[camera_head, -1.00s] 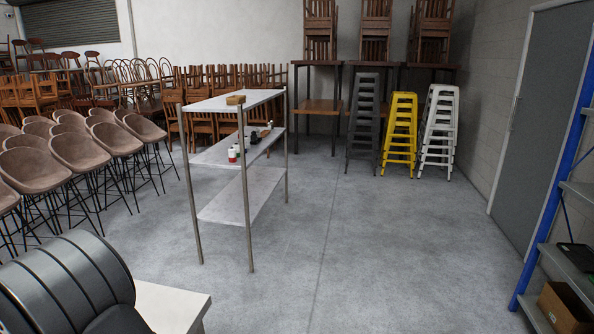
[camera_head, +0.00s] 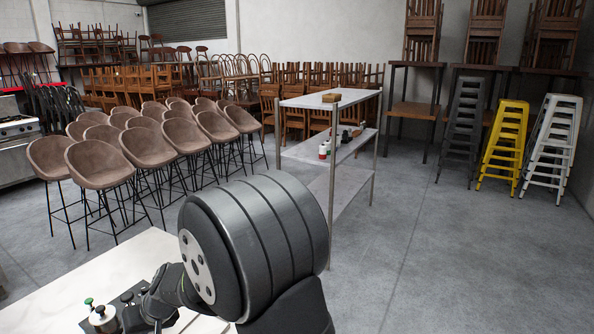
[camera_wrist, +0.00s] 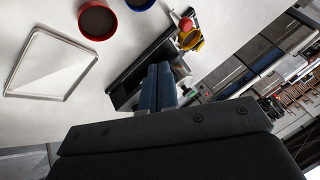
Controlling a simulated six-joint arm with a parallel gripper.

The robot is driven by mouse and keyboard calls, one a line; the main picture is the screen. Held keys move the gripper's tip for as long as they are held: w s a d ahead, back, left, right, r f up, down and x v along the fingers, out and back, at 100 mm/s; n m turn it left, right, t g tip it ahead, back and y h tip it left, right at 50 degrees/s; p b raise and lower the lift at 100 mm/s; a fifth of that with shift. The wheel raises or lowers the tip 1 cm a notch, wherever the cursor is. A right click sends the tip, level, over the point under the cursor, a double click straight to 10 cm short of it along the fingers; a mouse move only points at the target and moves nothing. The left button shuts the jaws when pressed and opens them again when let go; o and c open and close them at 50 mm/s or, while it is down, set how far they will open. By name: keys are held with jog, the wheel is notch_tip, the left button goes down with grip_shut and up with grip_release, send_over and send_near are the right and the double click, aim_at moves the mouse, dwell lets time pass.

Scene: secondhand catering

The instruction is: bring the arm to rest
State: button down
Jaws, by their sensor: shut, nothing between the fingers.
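My gripper (camera_wrist: 158,70) shows in the wrist view as two dark bluish fingers side by side, shut with nothing between them. They are over a pale worktop, in front of a black tray-like object (camera_wrist: 127,75), and I cannot tell if they touch it. In the head view my thick dark grey arm joint fills the lower middle. It hides part of the white table (camera_head: 95,275). I cannot make out the fingertips there.
On the worktop are a red-rimmed bowl (camera_wrist: 97,20), a blue-rimmed one (camera_wrist: 140,3), a square pale tray (camera_wrist: 50,65) and a red-and-yellow item (camera_wrist: 188,35). A steel shelf (camera_head: 330,98), brown bar chairs (camera_head: 100,165) and stacked stools (camera_head: 503,145) stand beyond. Floor at right is clear.

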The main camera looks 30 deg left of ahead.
jog(key=x, duration=0.9)
jog(key=shift+f, duration=0.15)
jog(key=s, duration=0.1)
jog(key=s+a, duration=0.1)
jog(key=s+a+f, duration=0.1)
jog(key=s, duration=0.1)
jog(key=shift+s+a, duration=0.1)
jog(key=w, duration=0.6)
jog(key=shift+w, duration=0.25)
jog(key=w, duration=0.1)
jog(key=w+d, duration=0.1)
jog(key=w, duration=0.1)
jog(key=shift+d+r, duration=0.15)
jog(key=shift+d, duration=0.15)
jog(key=d+r+m+t+h, duration=0.1)
jog(key=d+r, duration=0.3)
jog(key=r, duration=0.4)
jog(key=shift+w+r+h, duration=0.25)
jog(key=shift+w+h, duration=0.05)
jog(key=shift+h, duration=0.3)
jog(key=shift+d, duration=0.1)
